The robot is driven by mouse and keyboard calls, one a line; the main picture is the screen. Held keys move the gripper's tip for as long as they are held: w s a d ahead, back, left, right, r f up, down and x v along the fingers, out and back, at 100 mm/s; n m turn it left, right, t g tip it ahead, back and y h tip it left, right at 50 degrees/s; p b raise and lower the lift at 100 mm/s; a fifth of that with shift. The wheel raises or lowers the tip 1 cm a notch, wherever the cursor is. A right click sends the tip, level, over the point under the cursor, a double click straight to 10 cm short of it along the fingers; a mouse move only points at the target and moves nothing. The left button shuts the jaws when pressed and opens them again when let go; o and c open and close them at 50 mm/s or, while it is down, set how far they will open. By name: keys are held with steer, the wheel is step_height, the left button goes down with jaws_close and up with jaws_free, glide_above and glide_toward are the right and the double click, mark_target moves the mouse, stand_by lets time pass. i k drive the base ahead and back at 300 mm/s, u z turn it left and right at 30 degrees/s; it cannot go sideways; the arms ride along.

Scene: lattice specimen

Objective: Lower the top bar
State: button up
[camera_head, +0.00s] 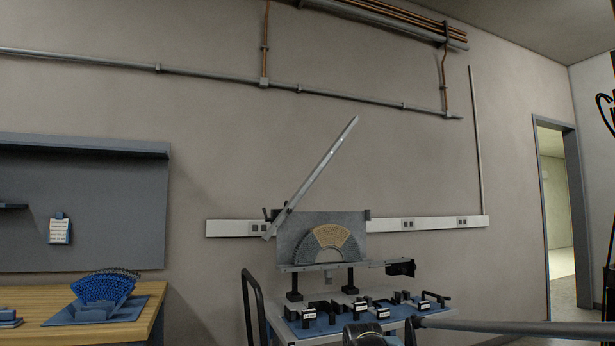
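The top bar (322,165) is a long, thin grey bar. It is raised and tilted steeply, with its free end up and to the right against the wall. Its lower end is at the upper left corner of a grey upright plate fixture (285,240). A fan-shaped lattice specimen (329,245), tan along its upper band and grey below, sits against the front of the plate. My gripper cannot be made out for certain in this view, and nothing is seen touching the bar.
The fixture stands on a cart (290,326) with several black clamps on a blue mat. A black cart handle (252,290) rises at left. A grey tube (510,327) crosses the lower right. A wooden bench (45,300) holds a blue fan-shaped lattice (104,288).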

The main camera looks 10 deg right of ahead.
mark_target(299, 194)
steer(key=z, duration=0.05)
steer(key=i, duration=1)
steer(key=u, duration=0.05)
